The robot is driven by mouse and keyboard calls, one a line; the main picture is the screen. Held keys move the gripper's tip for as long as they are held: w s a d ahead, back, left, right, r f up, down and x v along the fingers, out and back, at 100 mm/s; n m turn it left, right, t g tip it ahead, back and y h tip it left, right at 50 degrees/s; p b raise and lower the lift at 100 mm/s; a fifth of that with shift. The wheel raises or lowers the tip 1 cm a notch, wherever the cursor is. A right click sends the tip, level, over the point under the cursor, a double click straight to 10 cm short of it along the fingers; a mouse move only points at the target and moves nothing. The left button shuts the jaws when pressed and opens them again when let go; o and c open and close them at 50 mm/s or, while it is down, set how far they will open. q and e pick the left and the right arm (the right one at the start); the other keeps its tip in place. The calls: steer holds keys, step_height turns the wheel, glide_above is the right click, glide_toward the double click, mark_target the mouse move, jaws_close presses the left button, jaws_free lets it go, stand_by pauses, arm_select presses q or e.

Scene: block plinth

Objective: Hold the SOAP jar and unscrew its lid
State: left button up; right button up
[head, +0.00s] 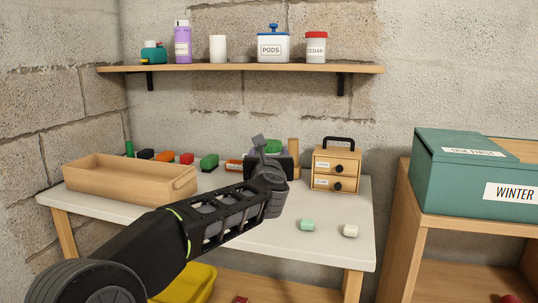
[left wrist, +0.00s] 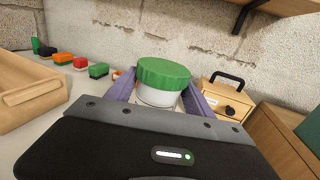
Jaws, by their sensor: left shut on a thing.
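A jar with a ridged green lid (head: 273,146) is at my left gripper (head: 268,158), towards the back of the white table. In the left wrist view the green lid (left wrist: 163,72) sits on the pale jar body (left wrist: 157,97), between the two purple-grey fingers. The left gripper is shut on the jar below the lid. The lid is on the jar. No SOAP label shows; the gripper hides most of the jar body, and I cannot tell whether its base touches the table. My right gripper is not in view.
A wooden tray (head: 120,186) stands left on the table (head: 325,255), with several coloured blocks behind it. A small drawer box (head: 336,158) stands right of the jar. Green (head: 307,225) and cream (head: 350,231) pieces lie at the front right. A shelf (head: 230,69) hangs above.

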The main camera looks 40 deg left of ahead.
arm_select(q)
jaws_close()
stand_by(0.3)
stand_by(0.4)
